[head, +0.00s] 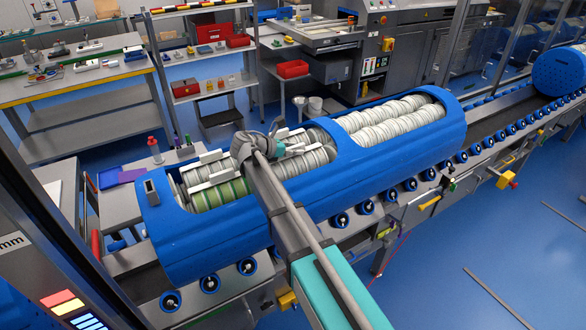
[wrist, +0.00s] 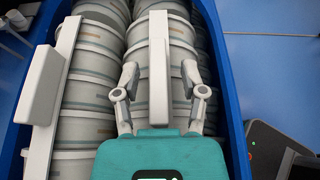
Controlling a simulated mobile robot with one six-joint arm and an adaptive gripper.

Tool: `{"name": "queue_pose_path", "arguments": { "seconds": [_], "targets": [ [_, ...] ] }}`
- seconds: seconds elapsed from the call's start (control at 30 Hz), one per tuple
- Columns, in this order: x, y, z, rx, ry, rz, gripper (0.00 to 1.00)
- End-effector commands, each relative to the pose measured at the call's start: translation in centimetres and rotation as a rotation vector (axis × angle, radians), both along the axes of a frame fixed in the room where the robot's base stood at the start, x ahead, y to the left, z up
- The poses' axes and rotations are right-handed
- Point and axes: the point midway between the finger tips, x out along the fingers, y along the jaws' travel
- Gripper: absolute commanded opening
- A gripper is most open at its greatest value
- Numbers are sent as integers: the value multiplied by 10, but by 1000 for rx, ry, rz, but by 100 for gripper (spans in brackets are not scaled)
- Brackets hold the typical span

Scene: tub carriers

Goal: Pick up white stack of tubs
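A blue carrier (head: 250,218) lies on a roller conveyor and holds rows of stacked tubs in two openings. White stacks (head: 392,122) fill the far opening. The near opening holds more whitish stacks and a greenish stack (head: 220,194). White bars (head: 210,181) lie along the stacks there. My gripper (wrist: 159,78) is over the near opening, its fingers apart on either side of a white bar (wrist: 159,95) on a white stack (wrist: 172,30). I cannot tell whether the fingers touch the tubs. My arm hides part of the near opening in the head view.
The blue carrier wall (wrist: 233,90) stands close to the right of my gripper in the wrist view. Another white bar (wrist: 52,95) lies on the stack to the left. A blue drum (head: 560,72) sits farther along the conveyor. Tables and shelves with red bins (head: 292,69) stand behind.

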Motion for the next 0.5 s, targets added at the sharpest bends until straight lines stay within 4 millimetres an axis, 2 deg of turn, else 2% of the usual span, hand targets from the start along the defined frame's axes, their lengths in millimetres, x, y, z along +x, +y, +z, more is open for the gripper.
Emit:
{"name": "queue_pose_path", "arguments": {
  "seconds": [0.03,0.23,0.5],
  "targets": [
    [0,0,0,0,0,0,38],
    [0,0,0,0,0,0,1],
    [0,0,1,-5,-2,0,0]
  ]
}}
